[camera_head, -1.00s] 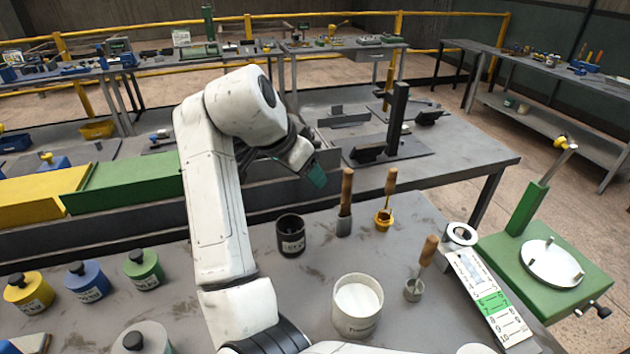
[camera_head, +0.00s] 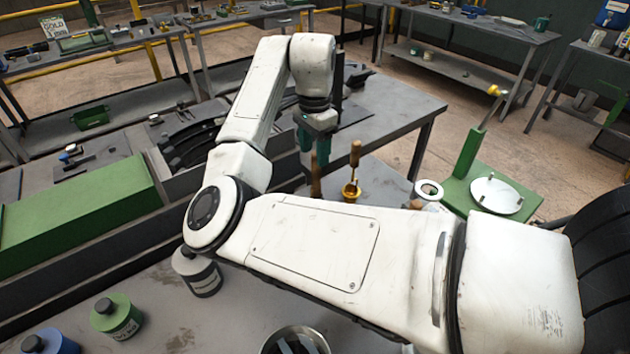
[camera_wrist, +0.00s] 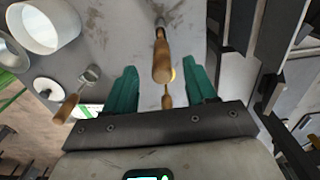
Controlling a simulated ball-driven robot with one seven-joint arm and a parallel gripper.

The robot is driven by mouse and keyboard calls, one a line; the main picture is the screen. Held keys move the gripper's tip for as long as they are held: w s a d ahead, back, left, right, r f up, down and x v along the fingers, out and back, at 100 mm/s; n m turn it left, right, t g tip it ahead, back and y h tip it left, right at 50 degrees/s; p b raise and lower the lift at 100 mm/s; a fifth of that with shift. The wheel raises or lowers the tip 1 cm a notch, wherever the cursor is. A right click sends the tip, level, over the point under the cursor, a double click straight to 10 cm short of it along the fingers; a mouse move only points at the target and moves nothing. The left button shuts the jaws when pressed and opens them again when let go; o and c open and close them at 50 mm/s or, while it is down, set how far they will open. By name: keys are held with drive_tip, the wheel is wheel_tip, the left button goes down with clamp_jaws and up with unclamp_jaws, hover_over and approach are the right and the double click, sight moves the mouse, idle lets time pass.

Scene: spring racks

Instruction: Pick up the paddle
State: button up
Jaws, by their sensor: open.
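Several upright wooden-handled tools stand on the bench; I cannot tell from shape which is the paddle. One wooden handle (camera_wrist: 162,60) lies between my open fingers in the wrist view, not gripped. In the head view that handle (camera_head: 316,182) shows just below my gripper (camera_head: 313,145), its lower part hidden by my arm. A third handle (camera_wrist: 66,108), with a small grey cup (camera_wrist: 90,74), is left of my fingers in the wrist view. My gripper (camera_wrist: 162,78) has teal fingers, spread and empty.
A green stand with a round plate (camera_head: 496,196) is at the right in the head view. Green (camera_head: 117,316) and grey (camera_head: 197,272) lidded pots stand nearer me.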

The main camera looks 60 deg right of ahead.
drive_tip(key=p, duration=0.2)
hover_over(316, 187)
drive_tip(key=d, duration=0.1)
drive_tip(key=shift+w+f, duration=0.15)
drive_tip(key=shift+f, duration=1.2)
drive_tip(key=shift+w+f, duration=0.1)
drive_tip(key=shift+f, duration=1.25)
drive_tip(key=shift+c, duration=0.5)
clamp_jaws()
